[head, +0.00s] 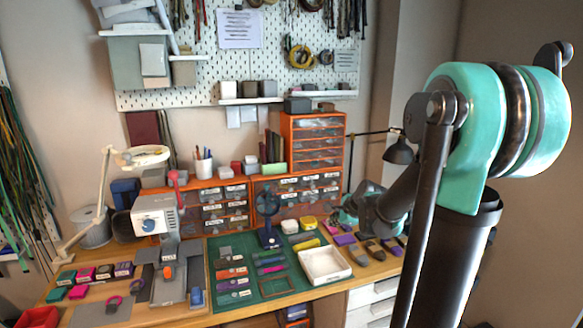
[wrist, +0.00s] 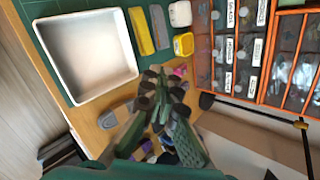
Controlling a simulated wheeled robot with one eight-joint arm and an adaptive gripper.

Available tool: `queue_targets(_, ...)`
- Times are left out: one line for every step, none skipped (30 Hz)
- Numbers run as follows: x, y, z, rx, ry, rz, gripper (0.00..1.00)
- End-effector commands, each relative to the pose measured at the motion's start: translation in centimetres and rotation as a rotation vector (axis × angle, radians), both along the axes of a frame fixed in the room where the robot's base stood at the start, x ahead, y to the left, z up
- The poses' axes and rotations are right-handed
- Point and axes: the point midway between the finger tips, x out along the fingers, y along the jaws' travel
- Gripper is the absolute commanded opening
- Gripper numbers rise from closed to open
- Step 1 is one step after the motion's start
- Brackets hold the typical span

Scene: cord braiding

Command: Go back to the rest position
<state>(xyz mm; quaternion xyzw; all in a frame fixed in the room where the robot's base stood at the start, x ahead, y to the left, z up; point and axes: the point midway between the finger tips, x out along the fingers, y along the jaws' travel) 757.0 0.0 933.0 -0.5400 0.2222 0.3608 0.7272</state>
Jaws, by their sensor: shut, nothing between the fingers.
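My gripper (wrist: 163,82) is shut and empty in the wrist view, with its dark fingers meeting above the right part of the workbench. In the head view my arm reaches in from the right, and its teal and dark end hangs over the bench's right side; the fingertips are not clear there. An empty white tray (head: 325,264) lies on the green mat (head: 226,243) to the left of the gripper. It also shows in the wrist view (wrist: 87,58) at the upper left.
Orange drawer cabinets (head: 318,145) stand along the back of the bench. A black lamp (head: 399,151) stands behind my arm. A dark blue upright stand (head: 268,236) is on the mat. A grey-white machine (head: 157,222) and a white magnifier lamp (head: 143,156) are at left. Small dark and purple pieces lie beneath the gripper.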

Motion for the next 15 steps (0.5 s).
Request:
queue_targets(-2.5, 0.1, -0.7, -0.1, -0.005, 0.094, 0.0)
queue_targets(-3.8, 0.0, -1.2, -0.163, -0.009, 0.154, 0.0)
queue_targets(-5.7, -0.1, -1.8, -0.245, -0.012, 0.236, 0.0)
queue_targets(-7.0, -0.2, -2.3, -0.306, -0.015, 0.299, 0.0)
queue_targets(-8.3, -0.3, -2.8, -0.366, -0.016, 0.363, 0.0)
queue_targets(-10.1, -0.4, -3.4, -0.444, -0.018, 0.449, 0.0)
queue_targets(-11.5, -0.6, -4.0, -0.501, -0.018, 0.514, 0.0)
queue_targets(-12.8, -0.8, -4.5, -0.558, -0.017, 0.579, 0.0)
queue_targets(-14.6, -1.1, -5.2, -0.629, -0.015, 0.668, 0.0)
queue_targets(-15.9, -1.3, -5.8, -0.681, -0.015, 0.734, 0.0)
queue_targets(-17.3, -1.6, -6.3, -0.731, -0.012, 0.801, 0.0)
queue_targets(-18.9, -1.9, -6.9, -0.793, -0.009, 0.885, 0.0)
queue_targets(-20.0, -2.1, -7.4, -0.836, -0.006, 0.948, 0.0)
queue_targets(-21.1, -2.4, -7.9, -0.875, -0.004, 1.006, 0.0)
queue_targets(-22.3, -2.7, -8.4, -0.921, 0.001, 1.079, 0.0)
